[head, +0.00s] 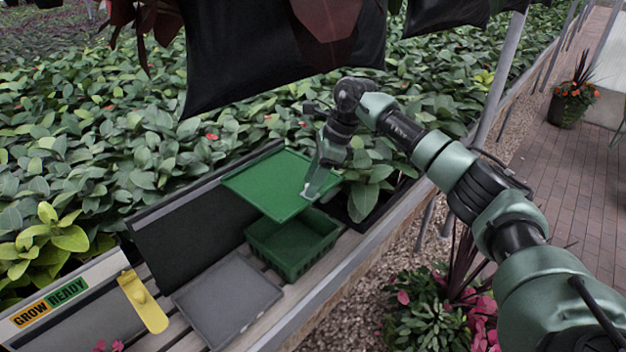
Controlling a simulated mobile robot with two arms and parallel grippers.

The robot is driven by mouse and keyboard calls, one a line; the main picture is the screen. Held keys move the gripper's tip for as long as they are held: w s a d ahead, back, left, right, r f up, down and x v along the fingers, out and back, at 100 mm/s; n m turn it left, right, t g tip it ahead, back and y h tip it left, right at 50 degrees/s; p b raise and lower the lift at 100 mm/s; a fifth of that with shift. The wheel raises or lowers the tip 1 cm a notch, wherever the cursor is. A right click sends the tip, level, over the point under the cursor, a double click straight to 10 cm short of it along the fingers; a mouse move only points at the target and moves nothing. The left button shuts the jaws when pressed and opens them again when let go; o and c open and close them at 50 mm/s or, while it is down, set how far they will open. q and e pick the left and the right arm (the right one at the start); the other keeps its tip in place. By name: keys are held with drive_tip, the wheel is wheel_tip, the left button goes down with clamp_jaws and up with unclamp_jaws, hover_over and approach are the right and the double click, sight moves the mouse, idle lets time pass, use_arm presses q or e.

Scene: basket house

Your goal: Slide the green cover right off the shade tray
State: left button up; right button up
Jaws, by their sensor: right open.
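The green cover (268,182) is a flat panel with a thin raised rim. It lies over the back part of the green shade tray (290,268), offset towards the plant bed. The front part of the tray's open inside shows and looks empty. I cannot tell how the cover rests on the tray's back edge, which it hides. My right gripper (307,193) is at the cover's right edge, pointing down, with its jaws open. Whether its fingertips touch the cover is unclear. My left gripper is out of view.
A grey flat tray (228,301) lies in front of the green tray on the slatted bench. A dark panel (190,232) stands behind it. A yellow scoop-like tool (143,302) is at the left by a "GROW READY" sign (55,305).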

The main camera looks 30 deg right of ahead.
drive_tip(key=b+v, duration=0.2)
drive_tip(key=v, duration=0.5)
drive_tip(key=shift+d+r, duration=0.15)
drive_tip(key=shift+r, duration=0.2)
drive_tip(key=shift+s+f, duration=0.1)
drive_tip(key=shift+s, duration=0.05)
